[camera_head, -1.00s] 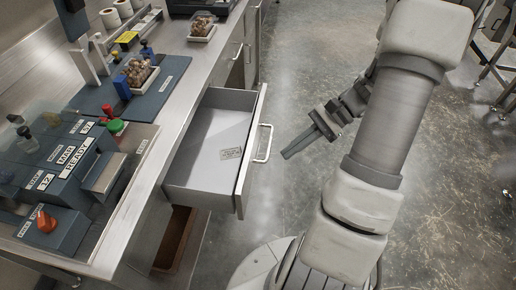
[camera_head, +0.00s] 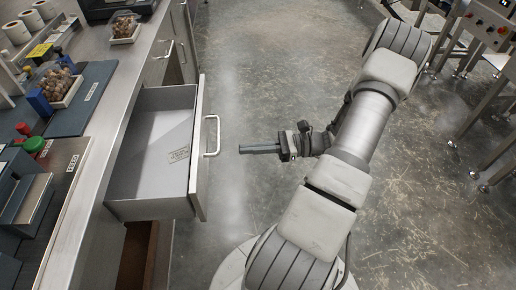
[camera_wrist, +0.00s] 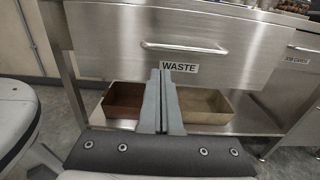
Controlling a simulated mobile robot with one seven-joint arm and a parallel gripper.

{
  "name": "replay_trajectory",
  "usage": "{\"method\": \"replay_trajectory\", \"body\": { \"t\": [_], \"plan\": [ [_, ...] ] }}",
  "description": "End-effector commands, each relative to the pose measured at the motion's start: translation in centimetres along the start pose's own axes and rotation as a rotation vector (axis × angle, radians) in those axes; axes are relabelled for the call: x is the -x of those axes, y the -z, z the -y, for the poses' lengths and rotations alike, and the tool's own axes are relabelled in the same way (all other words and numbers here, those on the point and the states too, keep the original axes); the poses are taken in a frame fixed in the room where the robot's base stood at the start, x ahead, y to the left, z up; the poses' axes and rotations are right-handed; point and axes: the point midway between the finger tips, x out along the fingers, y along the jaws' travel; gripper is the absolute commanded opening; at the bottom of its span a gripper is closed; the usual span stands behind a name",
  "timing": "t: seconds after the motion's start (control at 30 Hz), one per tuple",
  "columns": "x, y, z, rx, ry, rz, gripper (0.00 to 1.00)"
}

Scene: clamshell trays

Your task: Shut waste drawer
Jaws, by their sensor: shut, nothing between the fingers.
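The waste drawer (camera_head: 200,160) is pulled out from the steel counter in the head view. It has a grey-white inside with a small printed label on its floor and a pale bar handle on its front. In the wrist view the drawer front (camera_wrist: 110,35) faces me, with a "WASTE" label and the handle (camera_wrist: 185,49) above my fingers. My gripper (camera_head: 243,149) is shut and empty, to the right of the handle in the head view, with a gap between them. It also shows in the wrist view (camera_wrist: 162,75), pointing toward the front.
Two open bins, a brown one (camera_wrist: 123,100) and a tan one (camera_wrist: 205,105), stand on a shelf below the drawer. The counter (camera_head: 105,120) holds clamshell trays and equipment. The floor right of the drawer is clear; metal stands (camera_head: 490,120) are at far right.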

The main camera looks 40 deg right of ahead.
Motion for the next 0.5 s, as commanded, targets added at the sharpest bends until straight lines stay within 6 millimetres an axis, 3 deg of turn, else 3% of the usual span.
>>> {"method": "replay_trajectory", "body": {
  "t": [0.2, 0.5],
  "plan": [
    [-4.8, 0.2, -0.1, 0.000, -0.003, 0.001, 0.00],
    [-8.4, 0.1, 0.0, 0.001, -0.002, -0.001, 0.00]
  ]
}}
